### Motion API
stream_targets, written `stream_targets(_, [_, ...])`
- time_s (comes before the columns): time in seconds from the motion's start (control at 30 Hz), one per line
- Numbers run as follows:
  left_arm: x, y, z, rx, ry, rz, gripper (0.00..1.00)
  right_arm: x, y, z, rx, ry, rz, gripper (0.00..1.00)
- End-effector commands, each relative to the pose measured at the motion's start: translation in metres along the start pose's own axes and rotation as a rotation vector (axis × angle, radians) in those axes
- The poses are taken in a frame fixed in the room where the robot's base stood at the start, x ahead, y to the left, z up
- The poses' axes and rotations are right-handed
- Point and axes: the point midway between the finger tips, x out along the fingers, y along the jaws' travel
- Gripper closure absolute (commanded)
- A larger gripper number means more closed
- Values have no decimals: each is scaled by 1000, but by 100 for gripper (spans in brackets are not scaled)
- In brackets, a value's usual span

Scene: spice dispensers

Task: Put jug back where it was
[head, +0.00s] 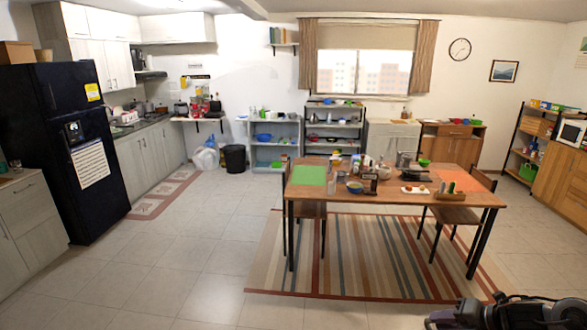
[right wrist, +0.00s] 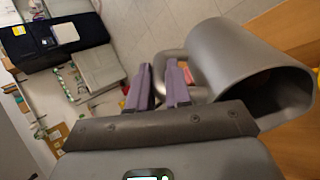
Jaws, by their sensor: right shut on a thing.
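The jug (right wrist: 232,55) is a plain grey vessel with a wide open mouth and a looped handle. It fills the upper right of the right wrist view, lying slantwise in the picture. My right gripper (right wrist: 158,80) has purple fingers shut on the jug's handle, with the jug's body beside the fingers. The inside of the jug is dark, so I cannot tell its contents. In the head view my right gripper (head: 470,313) is at the bottom right corner, partly cut off; I cannot make out the jug there. My left gripper is not in view.
A wooden table (head: 395,202) with several dishes, bottles and a green mat (head: 309,175) stands on a striped rug (head: 345,260). A chair (head: 455,214) is at its right. Shelves (head: 275,145) line the back wall; a black fridge (head: 40,150) stands left. The floor at left is clear.

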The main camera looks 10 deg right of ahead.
Motion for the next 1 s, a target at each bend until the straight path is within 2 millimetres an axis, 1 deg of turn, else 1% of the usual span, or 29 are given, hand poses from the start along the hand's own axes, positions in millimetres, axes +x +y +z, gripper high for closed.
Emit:
stream_targets(0.03, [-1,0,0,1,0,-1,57,-5,20,5,-8,-1,12,100])
stream_targets(0.17, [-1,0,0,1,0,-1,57,-8,63,7,-26,17,16,100])
stream_targets(0.23, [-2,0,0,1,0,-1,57,-10,88,5,-39,32,19,100])
stream_targets(0.37, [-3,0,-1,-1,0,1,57,-12,138,-4,-74,68,25,100])
stream_targets(0.4, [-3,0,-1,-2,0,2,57,-12,154,-8,-86,83,27,100])
stream_targets(0.47, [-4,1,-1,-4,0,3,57,-13,180,-16,-109,105,31,100])
stream_targets(0.5, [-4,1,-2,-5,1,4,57,-14,198,-22,-125,122,34,100])
stream_targets(0.6, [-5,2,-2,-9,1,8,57,-18,241,-40,-167,165,39,100])
stream_targets(0.67, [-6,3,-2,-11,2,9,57,-21,262,-50,-190,187,42,100])
stream_targets(0.7, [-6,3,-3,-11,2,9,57,-23,278,-59,-207,205,46,100])
stream_targets(0.77, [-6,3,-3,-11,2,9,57,-26,302,-73,-233,232,51,100])
stream_targets(0.8, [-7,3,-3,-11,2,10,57,-29,320,-84,-253,252,54,100])
stream_targets(0.87, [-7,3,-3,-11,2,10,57,-34,346,-103,-281,282,60,100])
stream_targets(0.9, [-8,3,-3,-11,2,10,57,-37,364,-117,-302,303,64,100])
stream_targets(0.97, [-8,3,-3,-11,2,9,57,-42,389,-138,-329,332,70,100])
stream_targets(1.0, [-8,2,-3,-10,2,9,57,-46,404,-153,-349,352,73,100])
